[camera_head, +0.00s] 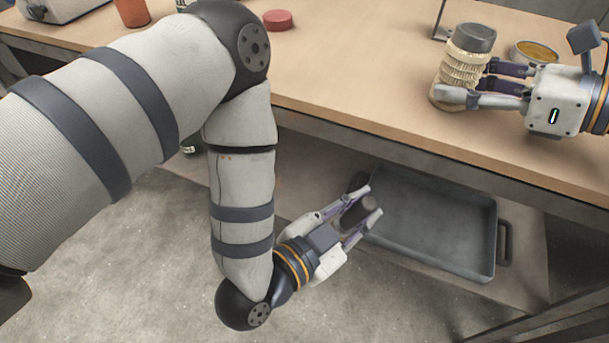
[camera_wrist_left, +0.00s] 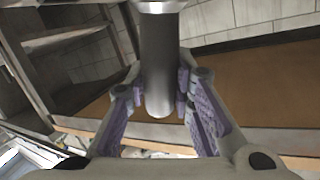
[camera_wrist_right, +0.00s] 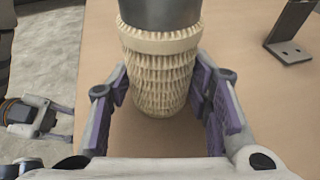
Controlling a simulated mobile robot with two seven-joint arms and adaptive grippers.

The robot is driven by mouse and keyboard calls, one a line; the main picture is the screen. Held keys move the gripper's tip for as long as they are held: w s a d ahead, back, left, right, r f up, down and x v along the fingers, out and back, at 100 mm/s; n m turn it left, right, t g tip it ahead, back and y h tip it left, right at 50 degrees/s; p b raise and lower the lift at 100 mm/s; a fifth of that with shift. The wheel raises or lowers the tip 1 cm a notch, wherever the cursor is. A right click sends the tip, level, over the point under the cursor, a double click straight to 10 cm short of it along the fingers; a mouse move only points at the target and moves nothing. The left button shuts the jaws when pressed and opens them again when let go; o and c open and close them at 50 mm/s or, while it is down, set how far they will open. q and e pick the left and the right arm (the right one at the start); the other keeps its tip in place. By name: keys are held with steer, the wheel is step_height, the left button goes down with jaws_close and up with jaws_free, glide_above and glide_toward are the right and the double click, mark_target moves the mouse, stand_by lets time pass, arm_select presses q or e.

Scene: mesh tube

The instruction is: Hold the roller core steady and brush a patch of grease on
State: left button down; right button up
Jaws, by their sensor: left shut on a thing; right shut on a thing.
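The roller core (camera_head: 463,68) is a cream ribbed mesh tube with a dark grey cap, standing on the bench top near its front edge. My right gripper (camera_head: 470,84) is shut around its lower part; the right wrist view shows the core (camera_wrist_right: 160,75) between the purple pads. My left gripper (camera_head: 370,205) is shut on a dark cylindrical handle (camera_wrist_left: 160,70) with a bright metal collar, seemingly the brush. Its bristles are out of sight. The left gripper is low, in front of the bench and well away from the core. A round tin of yellow grease (camera_head: 536,51) stands behind my right gripper.
A grey metal tray (camera_head: 440,222) lies on the shelf below the bench. A small dark metal stand (camera_head: 441,30) is behind the core. A red puck (camera_head: 279,19) and an orange cup (camera_head: 133,12) stand further left. The middle bench top (camera_head: 360,60) is clear.

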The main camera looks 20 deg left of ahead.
arm_select(q)
steer(key=s+d+r+m+g+h, duration=0.2)
steer(key=d+r+m+g+h, duration=0.2)
steer(key=d+r+h, duration=0.5)
steer(key=s+d+r+m+g+h, duration=0.3)
steer(key=d+r, duration=0.4)
steer(key=d, duration=0.7)
step_height(320, 180, up, 10)
steer(key=s+d+m+g, duration=0.1)
steer(key=s+d+g, duration=0.1)
steer(key=d, duration=0.1)
steer(key=w+a+r+n+t+y, duration=0.45)
steer(key=w+r+n+t, duration=0.25)
steer(key=w+r+t, duration=0.4)
steer(key=w+a+r+n+t+y, duration=0.3)
steer(key=w+a+r+n+y, duration=0.15)
steer(key=a+y, duration=0.2)
steer(key=w+a+r+n+t+y, duration=0.25)
steer(key=w+a+r+y, duration=0.25)
steer(key=a, duration=0.3)
steer(key=f, duration=0.4)
steer(key=shift+s+a+f, duration=0.2)
steer(key=shift+f, duration=0.05)
